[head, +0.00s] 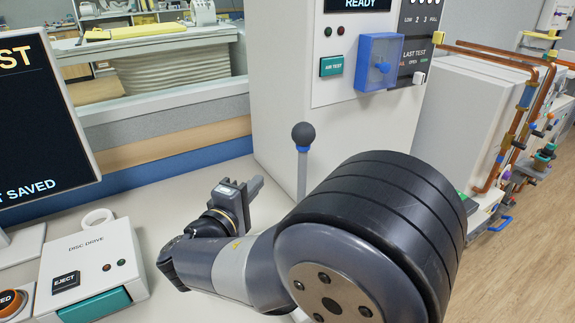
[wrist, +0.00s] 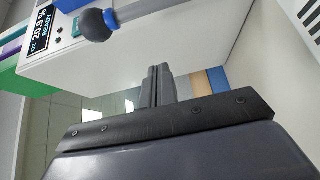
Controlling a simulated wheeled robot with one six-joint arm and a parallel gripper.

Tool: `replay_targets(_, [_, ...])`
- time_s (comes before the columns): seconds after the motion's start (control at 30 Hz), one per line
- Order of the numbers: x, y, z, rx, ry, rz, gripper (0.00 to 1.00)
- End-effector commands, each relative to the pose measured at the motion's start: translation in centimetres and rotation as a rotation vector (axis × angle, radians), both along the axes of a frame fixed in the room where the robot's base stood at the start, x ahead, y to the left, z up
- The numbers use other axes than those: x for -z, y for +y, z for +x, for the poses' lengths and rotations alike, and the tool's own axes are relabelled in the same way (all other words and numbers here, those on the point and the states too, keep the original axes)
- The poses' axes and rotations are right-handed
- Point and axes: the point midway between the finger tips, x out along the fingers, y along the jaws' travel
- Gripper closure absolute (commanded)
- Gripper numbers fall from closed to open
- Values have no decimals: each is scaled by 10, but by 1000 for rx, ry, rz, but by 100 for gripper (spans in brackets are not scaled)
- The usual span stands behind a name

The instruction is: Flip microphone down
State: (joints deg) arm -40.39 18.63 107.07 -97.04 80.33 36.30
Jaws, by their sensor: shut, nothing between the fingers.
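The microphone (head: 303,135) is a dark grey ball with a blue collar on a light grey stem. In the head view it stands upright in front of the white cabinet, and my arm hides the foot of the stem. My gripper (head: 256,185) is shut and empty, to the left of the stem and lower than the ball, apart from it. In the wrist view the microphone (wrist: 97,25) lies across the upper part, its stem running to the right. My shut fingers (wrist: 157,72) show below it, with a gap between.
The white cabinet (head: 278,90) carries a green button (head: 331,66) and a blue box-shaped cover (head: 380,62). A disc drive box (head: 92,262) sits on the desk at the left, below a monitor (head: 40,120). Copper pipes (head: 515,120) run at the right.

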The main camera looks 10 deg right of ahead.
Motion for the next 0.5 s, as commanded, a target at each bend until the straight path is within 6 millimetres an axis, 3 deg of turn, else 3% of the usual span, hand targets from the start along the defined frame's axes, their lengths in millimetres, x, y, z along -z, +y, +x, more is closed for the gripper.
replay_targets(0.27, [0, -1, 1, 1, 0, 0, 100])
replay_targets(0.5, [0, -18, 21, 5, 1, -1, 100])
